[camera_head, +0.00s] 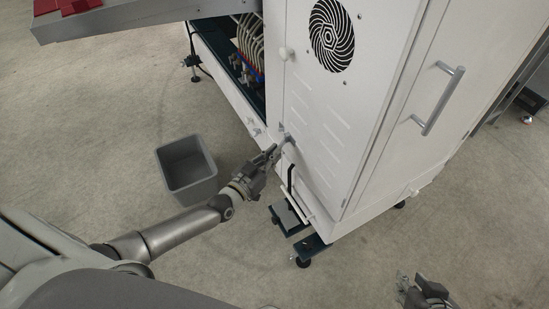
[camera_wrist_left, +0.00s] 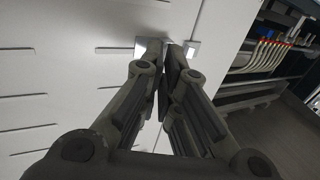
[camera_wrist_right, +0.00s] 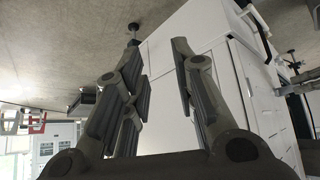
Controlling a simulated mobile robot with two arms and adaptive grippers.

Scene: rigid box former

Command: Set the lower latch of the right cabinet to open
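The right cabinet (camera_head: 330,150) is tall and white, with a round fan grille. Its lower latch (camera_head: 287,138) is a small grey metal piece low on the door's left edge. It also shows in the left wrist view (camera_wrist_left: 149,46), partly hidden by the fingertips. My left gripper (camera_head: 274,150) is at the latch, its fingers nearly together with tips close against it. I cannot tell whether part of the latch is between them, nor its setting. My right gripper (camera_head: 418,286) is open and empty, apart from the cabinet; its spread fingers show in the right wrist view (camera_wrist_right: 160,75).
A grey bin (camera_head: 187,168) stands on the floor left of the cabinet. An open bay with hoses (camera_head: 250,45) is left of the door. A vertical handle (camera_head: 438,98) is on the cabinet's right face. Dark feet (camera_head: 310,247) stick out below. The front floor is clear.

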